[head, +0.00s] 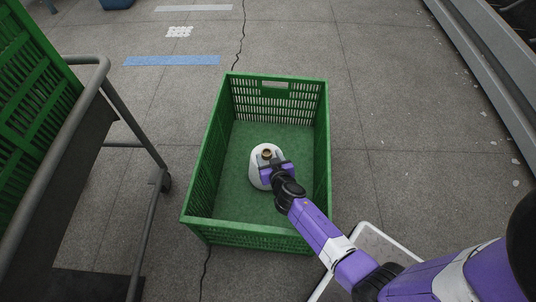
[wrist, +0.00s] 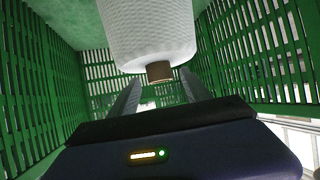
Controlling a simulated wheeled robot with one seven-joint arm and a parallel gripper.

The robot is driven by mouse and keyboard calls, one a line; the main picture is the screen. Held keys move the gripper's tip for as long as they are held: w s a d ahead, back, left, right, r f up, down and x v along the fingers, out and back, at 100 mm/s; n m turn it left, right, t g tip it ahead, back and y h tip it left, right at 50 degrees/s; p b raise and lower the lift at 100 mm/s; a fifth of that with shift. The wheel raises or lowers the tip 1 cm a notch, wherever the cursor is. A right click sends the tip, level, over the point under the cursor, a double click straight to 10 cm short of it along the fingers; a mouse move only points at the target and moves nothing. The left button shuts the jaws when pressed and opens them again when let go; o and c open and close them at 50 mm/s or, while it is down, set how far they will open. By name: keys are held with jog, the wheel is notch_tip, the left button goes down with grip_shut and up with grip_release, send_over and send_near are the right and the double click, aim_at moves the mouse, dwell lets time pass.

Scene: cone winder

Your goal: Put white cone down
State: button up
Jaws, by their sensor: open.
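The white cone (head: 256,175) is inside the green crate (head: 216,222), near the middle of its floor, and looks upright with its brown tube end (head: 267,153) up. In the wrist view the white cone (wrist: 163,30) fills the top middle, its brown tube end (wrist: 159,72) towards my gripper. My gripper (head: 267,164) is down in the crate at the cone's upper part. In the wrist view the fingers of my gripper (wrist: 160,80) are apart, one on each side of the tube end. The cone's base is hidden in the wrist view.
The crate's slatted walls surround my gripper. A grey-framed cart (head: 100,90) with another green crate (head: 30,75) stands at the left. A metal rail (head: 480,70) runs along the right. The floor beyond the crate is mostly clear, with a blue strip (head: 170,61).

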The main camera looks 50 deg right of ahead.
jog(key=p+v, duration=0.2)
jog(key=v, duration=0.8)
jog(key=shift+s+a+r, duration=0.15)
jog(key=shift+r, duration=0.05)
jog(key=shift+r, duration=0.1)
